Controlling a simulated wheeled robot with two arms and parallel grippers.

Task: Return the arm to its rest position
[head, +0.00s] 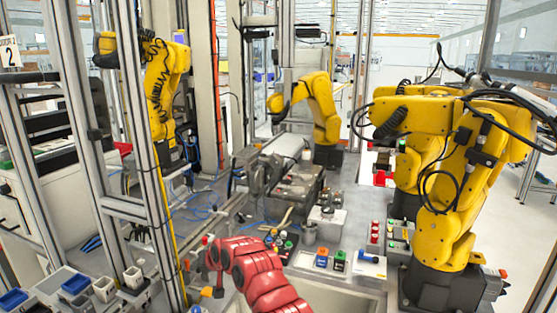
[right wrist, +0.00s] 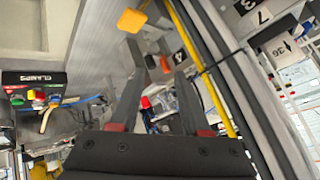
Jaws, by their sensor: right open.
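My right arm (head: 262,275) is red and comes in from the bottom of the head view, bending to the left. My right gripper (head: 212,290) hangs at its end, small and dark, near the front-left edge of the work cell. In the right wrist view the two dark fingers of my right gripper (right wrist: 153,62) stand apart with nothing held between them. My left gripper does not show.
A yellow robot arm (head: 455,190) stands at right, with others behind and at left. A metal frame post (head: 145,150) stands close left of my gripper. Bins (head: 75,284) lie at lower left. A CLAMPS button box (right wrist: 33,88) shows in the wrist view.

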